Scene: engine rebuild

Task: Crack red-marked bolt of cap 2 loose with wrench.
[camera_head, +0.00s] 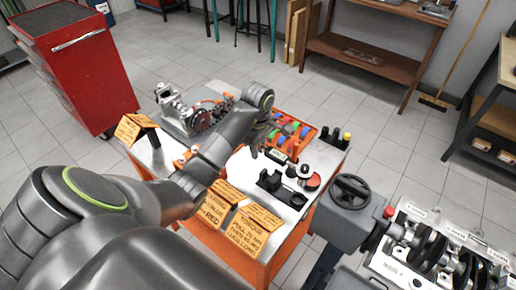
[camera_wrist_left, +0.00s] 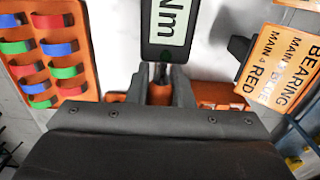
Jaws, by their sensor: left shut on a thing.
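The wrench is a torque tool with a dark-framed "Nm" display (camera_wrist_left: 167,25) and an orange part (camera_wrist_left: 160,93) between my fingers. My left gripper (camera_wrist_left: 160,88) is shut on it over the pale cart top. In the head view my left arm reaches across the cart, and the display (camera_head: 279,155) shows beside the gripper (camera_head: 254,150). The engine block (camera_head: 400,268), with its dark crankshaft (camera_head: 432,248) and small labels, is at the lower right, well away from the gripper. Cap 2 and a red-marked bolt cannot be made out. My right gripper is not in view.
An orange tray (camera_head: 296,122) of coloured shells is just beyond the gripper. Orange signs (camera_head: 247,232) stand at the cart's near edge. Black holders (camera_head: 283,190) and a grey stand with a handwheel (camera_head: 350,192) lie between the wrench and the engine block.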

